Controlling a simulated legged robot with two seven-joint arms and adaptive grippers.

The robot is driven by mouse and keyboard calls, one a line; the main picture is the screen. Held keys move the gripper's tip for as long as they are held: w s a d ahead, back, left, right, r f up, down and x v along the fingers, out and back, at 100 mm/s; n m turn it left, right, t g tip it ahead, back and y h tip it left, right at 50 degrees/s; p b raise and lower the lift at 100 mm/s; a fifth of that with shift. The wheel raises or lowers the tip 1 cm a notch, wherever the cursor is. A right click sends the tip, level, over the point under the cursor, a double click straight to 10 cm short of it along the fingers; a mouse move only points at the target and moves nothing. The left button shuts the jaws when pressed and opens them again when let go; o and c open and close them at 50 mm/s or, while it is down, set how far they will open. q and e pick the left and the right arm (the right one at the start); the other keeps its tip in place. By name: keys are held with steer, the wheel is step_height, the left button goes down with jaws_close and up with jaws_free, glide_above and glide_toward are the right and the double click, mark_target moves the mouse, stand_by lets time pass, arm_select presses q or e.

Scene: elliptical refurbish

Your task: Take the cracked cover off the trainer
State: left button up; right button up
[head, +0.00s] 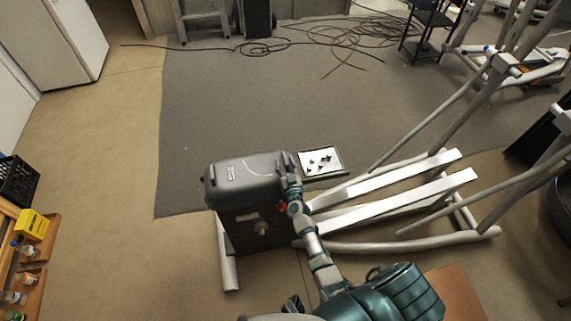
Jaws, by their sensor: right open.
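The elliptical trainer stands in the middle, with a dark grey cover (245,175) over the top of its drive housing (240,230). The cover sits on the housing; I cannot make out a crack at this size. My right arm reaches up from the bottom, and its open gripper (287,168) is at the cover's right end. I cannot tell whether the fingers touch the cover. The gripper and arm hide part of that end. My left gripper is not in view.
A white tray (336,170) with several small dark parts lies right of the cover. White rails (400,200) and poles extend right. Cables (340,35) lie at the back. A wooden shelf (38,255) with a yellow box (31,226) stands left.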

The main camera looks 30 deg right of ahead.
steer(key=shift+w, duration=0.1)
steer(key=shift+d, duration=0.2)
steer(key=shift+c, duration=1.2)
steer(key=shift+d+f, duration=0.1)
steer(key=shift+d, duration=0.15)
jaws_close()
steer(key=shift+a, duration=0.1)
steer(key=shift+a, duration=0.15)
